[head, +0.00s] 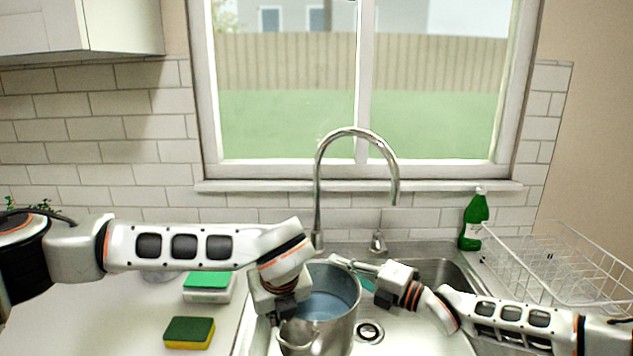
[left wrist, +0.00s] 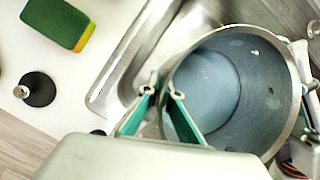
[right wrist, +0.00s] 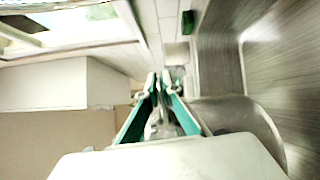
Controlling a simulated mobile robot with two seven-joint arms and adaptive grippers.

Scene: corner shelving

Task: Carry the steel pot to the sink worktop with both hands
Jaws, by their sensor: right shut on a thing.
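The steel pot (head: 340,335) is upright at the sink, with a blue-grey inside; it also shows in the left wrist view (left wrist: 240,90). My left gripper (head: 289,318) is at its near left side, by a loop handle. In the left wrist view its fingers (left wrist: 162,85) are apart at the pot's rim, with no clear hold. My right gripper (head: 340,262) is at the pot's far right rim, shut on the pot's far handle; its fingers (right wrist: 158,77) show grey metal between them. The sink worktop (head: 225,328) is pale, left of the basin.
A green-and-yellow sponge (head: 189,334) and a green-and-white sponge (head: 208,286) lie on the worktop. A tall tap (head: 318,195) stands behind the pot. A green bottle (head: 474,222) and a wire dish rack (head: 555,270) are at the right.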

